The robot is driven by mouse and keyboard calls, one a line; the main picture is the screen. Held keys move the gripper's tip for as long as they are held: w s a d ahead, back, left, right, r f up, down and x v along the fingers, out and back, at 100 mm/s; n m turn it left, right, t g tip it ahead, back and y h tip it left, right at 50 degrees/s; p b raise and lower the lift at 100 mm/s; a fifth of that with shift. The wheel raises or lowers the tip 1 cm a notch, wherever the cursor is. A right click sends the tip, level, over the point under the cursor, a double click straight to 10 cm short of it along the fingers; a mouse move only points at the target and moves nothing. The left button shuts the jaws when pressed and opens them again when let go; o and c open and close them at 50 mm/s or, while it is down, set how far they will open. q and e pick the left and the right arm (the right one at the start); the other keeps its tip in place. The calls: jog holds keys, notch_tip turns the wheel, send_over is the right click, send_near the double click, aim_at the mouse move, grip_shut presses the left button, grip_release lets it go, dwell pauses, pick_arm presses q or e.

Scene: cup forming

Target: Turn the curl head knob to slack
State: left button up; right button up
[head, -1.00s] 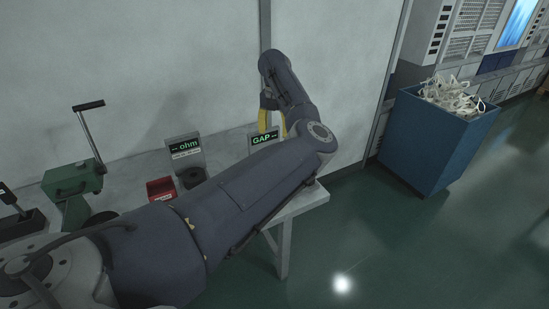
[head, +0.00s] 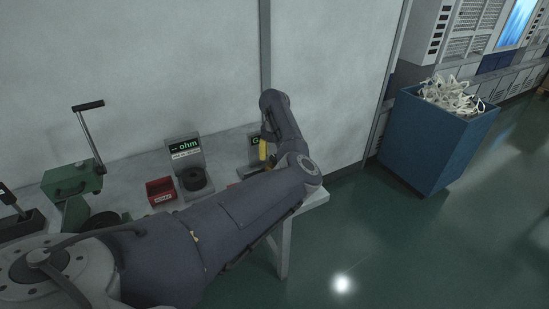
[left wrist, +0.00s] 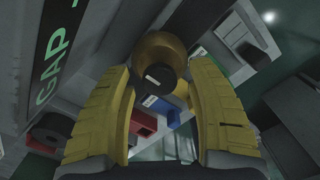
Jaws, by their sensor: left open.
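In the left wrist view a round brass-coloured knob (left wrist: 155,48) with a dark cap and a pale mark sits ahead of the yellow fingertips. It looks like the curl head knob. My left gripper (left wrist: 161,72) is open, one finger either side of the dark cap; whether either finger touches it I cannot tell. In the head view my left gripper (head: 264,150) is down by the GAP display (head: 254,141) at the bench's right end. My arm hides most of that station there, and the knob cannot be made out. My right gripper is not in view.
The GAP display stands close at the left in the wrist view (left wrist: 55,60). On the bench are an ohm display (head: 186,147), a dark round part (head: 195,179), a red bin (head: 160,190) and a green hand-lever machine (head: 72,180). A blue scrap bin (head: 425,140) stands right.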

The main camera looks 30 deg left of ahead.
pick_arm(q)
jog(key=shift+c, duration=0.5)
grip_shut()
